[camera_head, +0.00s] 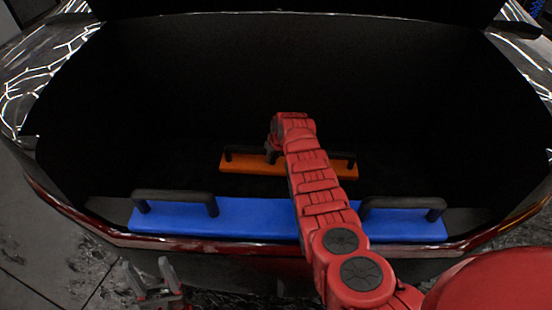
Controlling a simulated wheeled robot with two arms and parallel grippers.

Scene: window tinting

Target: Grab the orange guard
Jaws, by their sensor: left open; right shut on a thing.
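The orange guard (240,165) is a flat bar with two black handles, lying deep in the open car trunk. My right arm reaches over the trunk edge to it. My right gripper (271,157) is shut on the orange guard near its middle, by the inner end of the left handle; the exact grip is dark and small. My arm hides part of the guard's right half. My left gripper (148,270) is open and empty, low at the left in front of the bumper.
A longer blue guard (250,219) with two black handles lies along the trunk's front edge, partly behind my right arm. The red bumper edge (110,232) runs below it. The dark trunk interior (160,90) around the orange guard looks clear.

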